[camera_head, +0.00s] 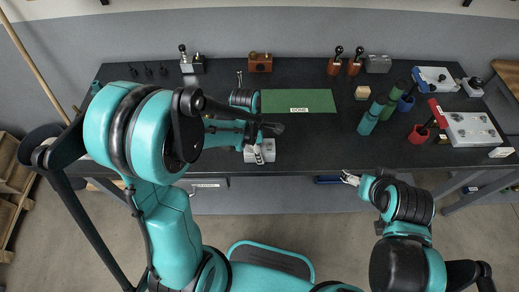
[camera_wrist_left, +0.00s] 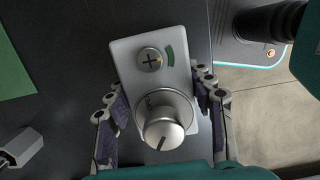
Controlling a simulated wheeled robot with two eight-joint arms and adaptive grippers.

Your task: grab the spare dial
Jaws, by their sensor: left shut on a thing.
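A light grey dial block (camera_head: 265,146) is at the front edge of the dark bench, left of centre in the head view. In the left wrist view the dial block (camera_wrist_left: 150,85) carries a round silver knob, a cross-slotted disc and a green arc. My left gripper (camera_wrist_left: 158,88) has a finger on each long side of it and is shut on it. In the head view my left gripper (camera_head: 258,154) partly covers the block. I cannot tell whether the block is lifted. My right gripper (camera_head: 349,179) is apart from it, at the bench's front edge; its jaws are too small to judge.
A green labelled mat (camera_head: 298,101) lies behind the dial block. Green cylinders (camera_head: 370,119), a red cup (camera_head: 418,134) and white panels (camera_head: 473,131) stand at the right. The bench between block and cylinders is clear.

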